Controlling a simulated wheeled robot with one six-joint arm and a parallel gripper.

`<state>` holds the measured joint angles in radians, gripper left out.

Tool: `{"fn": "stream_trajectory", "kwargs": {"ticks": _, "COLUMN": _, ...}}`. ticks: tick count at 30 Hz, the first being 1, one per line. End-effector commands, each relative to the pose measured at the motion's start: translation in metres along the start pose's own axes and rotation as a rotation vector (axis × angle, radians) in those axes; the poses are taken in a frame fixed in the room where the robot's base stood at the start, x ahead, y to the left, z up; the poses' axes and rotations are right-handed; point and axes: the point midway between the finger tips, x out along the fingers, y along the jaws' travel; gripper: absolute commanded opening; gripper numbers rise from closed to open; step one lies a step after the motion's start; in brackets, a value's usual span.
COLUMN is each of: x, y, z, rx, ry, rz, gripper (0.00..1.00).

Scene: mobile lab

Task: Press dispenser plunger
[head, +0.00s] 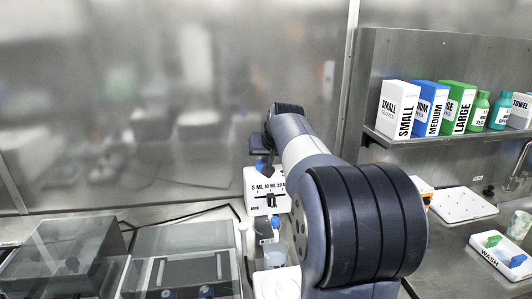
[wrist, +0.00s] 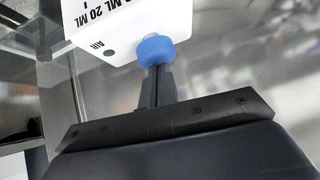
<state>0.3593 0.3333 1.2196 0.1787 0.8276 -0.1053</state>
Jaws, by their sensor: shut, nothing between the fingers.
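The dispenser (head: 257,184) is a white box marked 5 ML, 10 ML and 20 ML, standing on the bench left of my arm in the head view. Its white body (wrist: 110,22) fills the top of the wrist view, with 20 ML and AIR lettering. A blue round plunger cap (wrist: 155,50) shows there beside the body. My gripper (wrist: 157,73) is shut and empty, its narrow fingertips right at the blue cap. I cannot tell whether they touch it or how far it is pressed. My arm hides part of the dispenser's right side in the head view.
Clear-lidded equipment (head: 62,250) stands at the left. A shelf (head: 395,143) on the right holds glove boxes and bottles. Below it are a white tray (head: 462,205) and a WASH tray (head: 503,262). A steel wall stands behind the bench.

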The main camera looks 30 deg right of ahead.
Motion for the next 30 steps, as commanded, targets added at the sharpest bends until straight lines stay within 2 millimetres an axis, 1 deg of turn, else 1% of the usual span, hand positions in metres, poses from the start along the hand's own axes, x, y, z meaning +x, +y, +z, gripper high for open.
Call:
{"fn": "stream_trajectory", "kwargs": {"ticks": 1, "x": 0.005, "y": 0.001, "z": 0.006, "rx": 0.001, "ry": -0.007, "rz": 0.000, "gripper": 0.00}}
{"fn": "stream_trajectory", "kwargs": {"ticks": 10, "x": 0.005, "y": 0.001, "z": 0.006, "rx": 0.001, "ry": -0.013, "rz": 0.000, "gripper": 0.00}}
{"fn": "stream_trajectory", "kwargs": {"ticks": 14, "x": 0.002, "y": 0.000, "z": 0.004, "rx": 0.001, "ry": -0.014, "rz": 0.000, "gripper": 0.00}}
{"fn": "stream_trajectory", "kwargs": {"ticks": 16, "x": -0.004, "y": -0.002, "z": -0.001, "rx": 0.001, "ry": -0.013, "rz": 0.000, "gripper": 0.00}}
{"fn": "stream_trajectory", "kwargs": {"ticks": 24, "x": -0.036, "y": -0.010, "z": -0.028, "rx": -0.001, "ry": 0.000, "rz": -0.001, "gripper": 0.00}}
{"fn": "stream_trajectory", "kwargs": {"ticks": 26, "x": -0.050, "y": -0.009, "z": -0.023, "rx": -0.001, "ry": 0.005, "rz": -0.001, "gripper": 0.00}}
{"fn": "stream_trajectory", "kwargs": {"ticks": 30, "x": -0.083, "y": -0.009, "z": -0.023, "rx": -0.001, "ry": 0.006, "rz": -0.001, "gripper": 0.00}}
